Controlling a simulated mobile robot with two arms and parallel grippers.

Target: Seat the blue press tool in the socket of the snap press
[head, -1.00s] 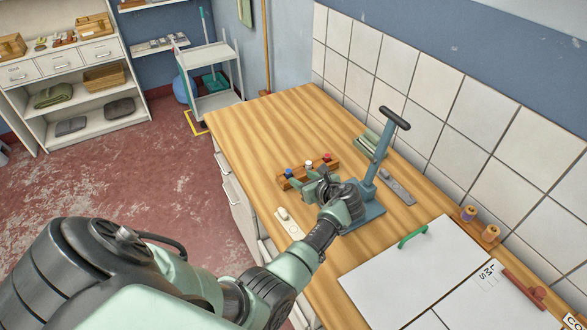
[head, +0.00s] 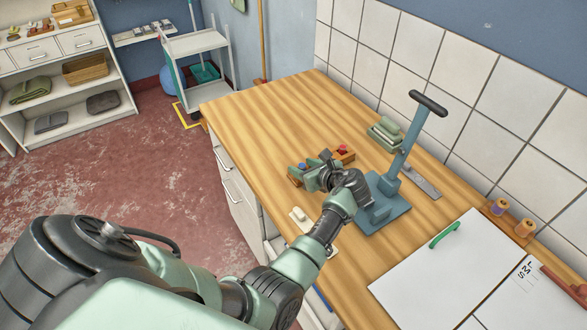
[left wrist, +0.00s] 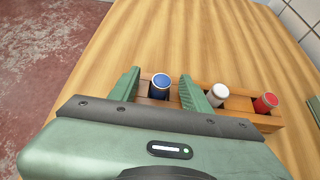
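The blue press tool (left wrist: 160,84) stands upright in a wooden rack (left wrist: 270,124), beside a white tool (left wrist: 219,94) and a red tool (left wrist: 266,103). My left gripper (left wrist: 160,88) is open, with one green finger on each side of the blue tool. I cannot tell whether either finger touches it. In the head view the gripper (head: 310,163) covers much of the rack and hides the white tool. The blue-grey snap press (head: 391,186) stands on the counter to the right of the gripper, its lever raised. Its socket cannot be made out. My right gripper is not in view.
A green stack (head: 385,134) and a grey flat bar (head: 421,182) lie behind the press. A white board with a green handle (head: 444,235) lies nearer, and thread spools (head: 497,207) stand by the tiled wall. The counter's far left part is clear.

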